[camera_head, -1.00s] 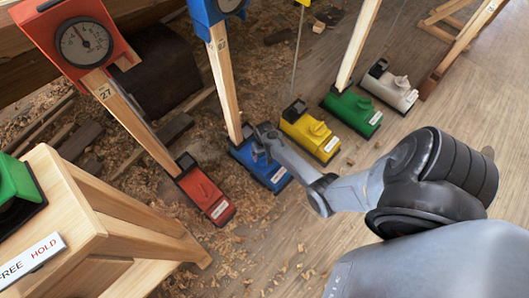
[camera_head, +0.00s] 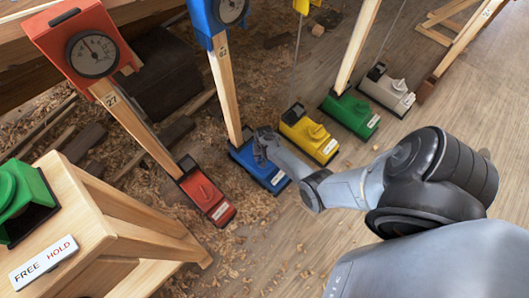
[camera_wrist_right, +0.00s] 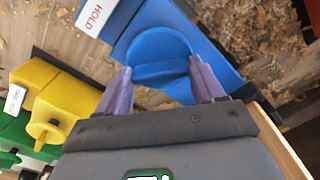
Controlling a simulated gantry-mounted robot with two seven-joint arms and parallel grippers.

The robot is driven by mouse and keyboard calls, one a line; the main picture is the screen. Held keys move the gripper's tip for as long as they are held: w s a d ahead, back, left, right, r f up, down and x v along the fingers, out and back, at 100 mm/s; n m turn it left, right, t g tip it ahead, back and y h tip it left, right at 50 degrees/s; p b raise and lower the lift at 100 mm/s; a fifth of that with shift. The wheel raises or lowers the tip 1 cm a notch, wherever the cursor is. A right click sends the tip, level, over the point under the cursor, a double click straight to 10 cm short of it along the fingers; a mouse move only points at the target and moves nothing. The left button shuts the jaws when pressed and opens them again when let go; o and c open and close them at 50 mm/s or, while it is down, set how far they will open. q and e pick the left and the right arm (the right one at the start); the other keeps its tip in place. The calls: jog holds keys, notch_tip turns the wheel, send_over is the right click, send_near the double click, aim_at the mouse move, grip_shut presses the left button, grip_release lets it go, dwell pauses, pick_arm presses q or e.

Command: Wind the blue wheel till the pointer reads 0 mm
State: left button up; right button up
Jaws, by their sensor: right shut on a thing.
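The blue wheel (camera_wrist_right: 160,45) sits on the blue base unit (camera_wrist_right: 222,62) in the right wrist view. My right gripper (camera_wrist_right: 160,72) is shut on the wheel's raised grip, one finger on each side. In the head view, the gripper (camera_head: 262,140) covers most of the wheel on the blue base (camera_head: 245,160) at the foot of a wooden post. The blue gauge (camera_head: 208,22) tops that post; its dial (camera_head: 232,8) is cut by the top edge, and its pointer reading is too small to tell. My left gripper is out of view.
A red unit (camera_head: 205,192) with its gauge (camera_head: 92,53) stands left; yellow (camera_head: 308,135), green (camera_head: 350,112) and white (camera_head: 387,90) units stand right. A wooden stand (camera_head: 130,215) with a FREE/HOLD plate (camera_head: 43,262) is at front left. Shavings litter the floor.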

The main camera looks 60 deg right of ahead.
jog(key=m+p, duration=0.1)
jog(key=m, duration=0.2)
jog(key=shift+m, duration=0.4)
jog(key=shift+m+p, duration=0.55)
jog(key=shift+m, duration=1.45)
jog(key=o, duration=1)
jog(key=shift+o, duration=0.2)
